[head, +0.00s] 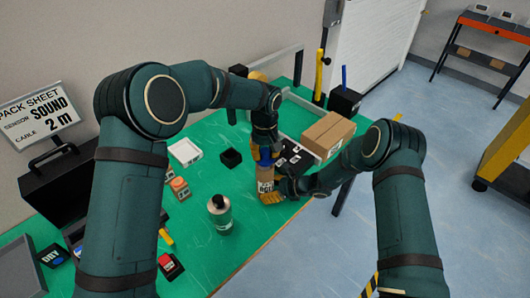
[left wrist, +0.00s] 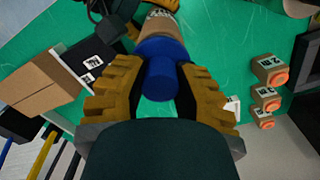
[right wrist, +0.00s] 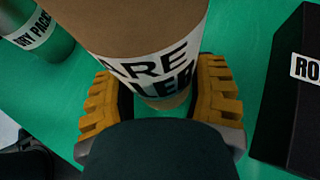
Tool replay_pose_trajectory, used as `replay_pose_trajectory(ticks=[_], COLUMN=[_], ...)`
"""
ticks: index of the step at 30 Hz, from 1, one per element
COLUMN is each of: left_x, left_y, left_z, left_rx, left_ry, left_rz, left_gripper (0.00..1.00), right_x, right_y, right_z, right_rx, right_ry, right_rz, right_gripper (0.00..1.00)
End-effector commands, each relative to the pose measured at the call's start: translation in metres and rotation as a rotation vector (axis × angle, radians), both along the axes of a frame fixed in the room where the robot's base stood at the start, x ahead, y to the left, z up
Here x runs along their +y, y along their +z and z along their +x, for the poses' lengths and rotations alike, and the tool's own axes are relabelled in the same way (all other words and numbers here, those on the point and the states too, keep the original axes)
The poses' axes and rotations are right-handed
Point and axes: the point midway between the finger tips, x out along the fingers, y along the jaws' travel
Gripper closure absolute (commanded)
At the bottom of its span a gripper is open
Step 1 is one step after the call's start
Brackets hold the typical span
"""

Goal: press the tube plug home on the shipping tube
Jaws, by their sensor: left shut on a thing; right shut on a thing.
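The brown shipping tube (head: 265,174) stands roughly upright near the table's front edge. It fills the upper part of the right wrist view (right wrist: 140,30), with a white printed label. The blue tube plug (left wrist: 160,68) sits at the tube's upper end; its wide part meets the brown tube (left wrist: 160,25) in the left wrist view. I cannot tell whether a gap remains between them. My left gripper (head: 264,156) is shut on the plug from above. My right gripper (head: 277,190) is shut on the tube lower down, its fingers on either side. The lower plug is partly hidden by fingers in the head view.
A brown carton (head: 328,132) lies behind to the right. A small black box (head: 231,158), a white tray (head: 185,152) and orange-topped blocks (head: 180,187) are on the green table. Open mat lies around the canister.

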Motion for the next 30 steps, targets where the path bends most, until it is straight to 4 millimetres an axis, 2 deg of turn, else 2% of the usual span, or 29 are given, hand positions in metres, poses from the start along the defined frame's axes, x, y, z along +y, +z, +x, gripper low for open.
replay_pose_trajectory(ticks=[30], left_x=[0.0], left_y=[-0.022], left_z=[0.0], left_rx=[0.0], left_ry=[0.0], left_rz=[0.001], left_gripper=[0.96], right_x=[0.0], right_y=[0.0], right_z=[0.0], right_rx=[0.0], right_ry=[0.0], right_rz=[0.001], right_gripper=[0.59])
